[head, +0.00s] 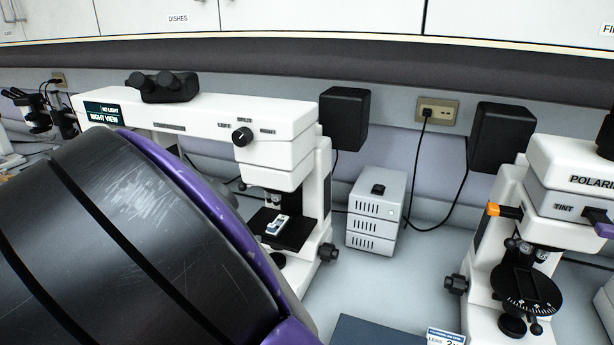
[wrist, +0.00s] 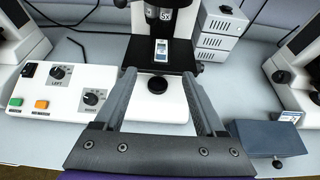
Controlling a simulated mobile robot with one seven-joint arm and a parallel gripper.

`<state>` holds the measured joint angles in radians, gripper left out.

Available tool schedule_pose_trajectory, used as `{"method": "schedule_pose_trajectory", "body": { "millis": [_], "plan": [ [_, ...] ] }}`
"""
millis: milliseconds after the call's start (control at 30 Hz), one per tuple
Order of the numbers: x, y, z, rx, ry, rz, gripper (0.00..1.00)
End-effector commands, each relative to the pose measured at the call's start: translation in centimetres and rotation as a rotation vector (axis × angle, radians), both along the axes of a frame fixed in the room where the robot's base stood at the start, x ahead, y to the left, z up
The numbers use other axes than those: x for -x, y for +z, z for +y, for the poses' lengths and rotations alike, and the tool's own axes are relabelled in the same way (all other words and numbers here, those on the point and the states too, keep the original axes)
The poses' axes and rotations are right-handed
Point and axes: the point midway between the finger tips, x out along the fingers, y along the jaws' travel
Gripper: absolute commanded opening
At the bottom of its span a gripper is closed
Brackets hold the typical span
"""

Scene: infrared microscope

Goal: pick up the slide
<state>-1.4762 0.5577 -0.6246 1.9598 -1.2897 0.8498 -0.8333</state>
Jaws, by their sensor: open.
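The slide (head: 277,225) is a small pale rectangle with darker markings, lying on the black stage (head: 296,236) of a white microscope. It also shows in the wrist view (wrist: 161,50), flat on the stage under the lens marked 5X. My gripper (wrist: 160,76) is open and empty in the wrist view, its two grey fingers apart. The slide appears beyond the fingertips, between them in the picture, and nothing touches it. In the head view my dark arm covers much of the left side, and the gripper's fingers are hidden there.
A control box (wrist: 62,90) with knobs and buttons stands at left in the wrist view. A blue-grey box (wrist: 268,138) lies at right. A grey vented unit (head: 376,211) stands right of the microscope. A polarizing microscope (head: 574,206) is farther right. Bench between them is partly clear.

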Motion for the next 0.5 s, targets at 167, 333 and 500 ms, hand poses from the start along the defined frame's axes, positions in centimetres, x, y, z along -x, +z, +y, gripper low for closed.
{"method": "schedule_pose_trajectory", "body": {
  "millis": [167, 333, 500],
  "plan": [
    [-3.6, -1.8, -1.5, 0.002, -0.006, 0.0, 0.72],
    [-6.6, -3.1, -2.5, 0.002, -0.004, 0.0, 0.72],
    [-8.4, -3.7, -3.1, -0.001, -0.004, 0.001, 0.72]
  ]
}}
